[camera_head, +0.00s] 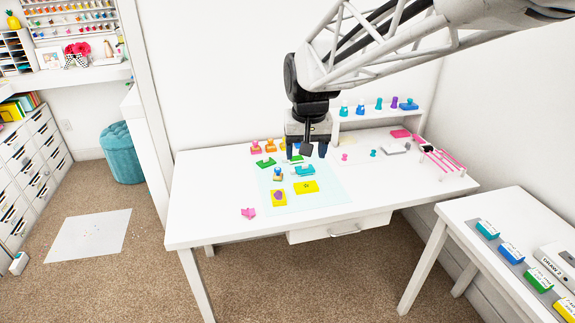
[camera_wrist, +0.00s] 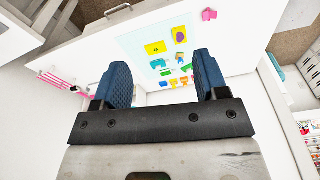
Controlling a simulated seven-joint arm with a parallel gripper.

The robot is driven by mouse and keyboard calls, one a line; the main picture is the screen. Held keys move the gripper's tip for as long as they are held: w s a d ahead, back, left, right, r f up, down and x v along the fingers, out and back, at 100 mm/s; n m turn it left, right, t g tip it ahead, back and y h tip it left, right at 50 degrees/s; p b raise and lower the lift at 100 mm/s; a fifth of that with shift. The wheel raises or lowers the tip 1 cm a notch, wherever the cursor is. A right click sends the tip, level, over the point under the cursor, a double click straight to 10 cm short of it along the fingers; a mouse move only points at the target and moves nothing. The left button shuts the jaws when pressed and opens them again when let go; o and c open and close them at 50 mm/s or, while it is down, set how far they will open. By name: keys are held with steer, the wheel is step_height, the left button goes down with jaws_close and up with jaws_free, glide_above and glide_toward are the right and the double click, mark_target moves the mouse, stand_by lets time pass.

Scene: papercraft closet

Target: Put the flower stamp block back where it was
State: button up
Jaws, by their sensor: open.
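My gripper (camera_head: 306,151) is open and empty above the back part of the worktable. In the wrist view its two blue fingers stand wide apart (camera_wrist: 161,62) with nothing between them. Orange and yellow stamp-like blocks (camera_head: 256,147) stand at the table's back left, one partly near my gripper. Teal, blue and purple ones (camera_head: 378,103) stand on the white shelf (camera_head: 352,123). I cannot tell which block bears the flower.
On the mat lie a yellow pad (camera_head: 307,187), a yellow piece with a purple shape (camera_head: 279,198), and green and teal items (camera_head: 304,171). A pink piece (camera_head: 248,212) lies left of the mat. A pink rack (camera_head: 441,157) stands at the right. The table's front right is clear.

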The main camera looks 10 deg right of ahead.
steer(key=s+f+n, duration=0.1)
steer(key=s+f, duration=0.2)
steer(key=s, duration=2)
steer(key=shift+a+t, duration=0.25)
steer(key=shift+t, duration=0.15)
